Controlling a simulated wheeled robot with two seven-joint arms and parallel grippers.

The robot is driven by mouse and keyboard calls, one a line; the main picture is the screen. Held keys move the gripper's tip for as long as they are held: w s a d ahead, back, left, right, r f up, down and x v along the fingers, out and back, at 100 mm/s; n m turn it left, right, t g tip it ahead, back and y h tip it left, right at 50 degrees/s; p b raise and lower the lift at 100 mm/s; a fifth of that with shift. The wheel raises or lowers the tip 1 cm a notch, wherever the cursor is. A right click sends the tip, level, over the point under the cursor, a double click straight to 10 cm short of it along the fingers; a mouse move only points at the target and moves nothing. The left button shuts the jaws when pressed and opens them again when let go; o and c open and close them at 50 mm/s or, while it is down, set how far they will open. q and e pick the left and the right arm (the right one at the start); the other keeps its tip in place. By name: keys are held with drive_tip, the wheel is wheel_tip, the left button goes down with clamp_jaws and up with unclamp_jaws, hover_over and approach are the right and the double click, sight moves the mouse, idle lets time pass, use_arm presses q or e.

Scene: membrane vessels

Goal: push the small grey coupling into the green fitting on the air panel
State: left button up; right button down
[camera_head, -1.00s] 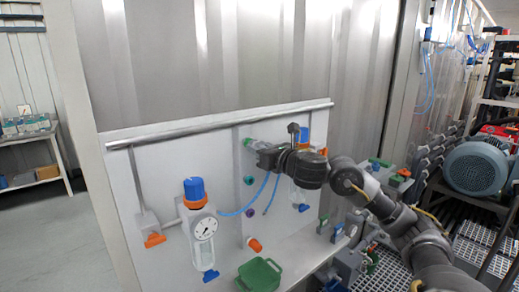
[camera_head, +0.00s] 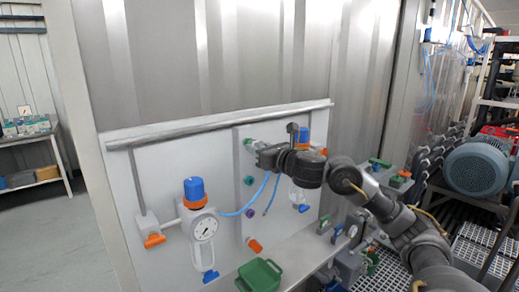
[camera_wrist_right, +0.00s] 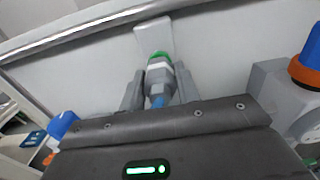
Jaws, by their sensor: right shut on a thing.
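The small grey coupling (camera_wrist_right: 159,76) is between the two fingers of my right gripper (camera_wrist_right: 159,92) in the right wrist view, with a blue hose at its near end. My right gripper (camera_head: 262,154) is shut on it, close in front of the air panel (camera_head: 165,165). The green fitting (camera_wrist_right: 159,55) is straight ahead of the coupling, and the two look in line and touching. I cannot tell how deep the coupling sits. In the head view the green fitting (camera_head: 248,142) shows just left of the gripper, which hides the coupling. My left gripper is out of view.
Below the green fitting are a teal fitting (camera_head: 249,181), a purple fitting (camera_head: 249,213) and an orange fitting (camera_head: 254,246). A blue-capped regulator (camera_head: 195,190) is at left, another (camera_head: 303,136) just right of the gripper. A green bin (camera_head: 259,276) stands below. A rail (camera_head: 220,118) runs above.

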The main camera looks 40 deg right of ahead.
drive_tip(key=shift+w, duration=0.35)
drive_tip(key=c, duration=0.9)
unclamp_jaws()
drive_tip(key=s+b, duration=0.6)
drive_tip(key=s, duration=0.5)
drive_tip(key=shift+a+b, duration=0.15)
drive_tip(key=shift+b, duration=0.15)
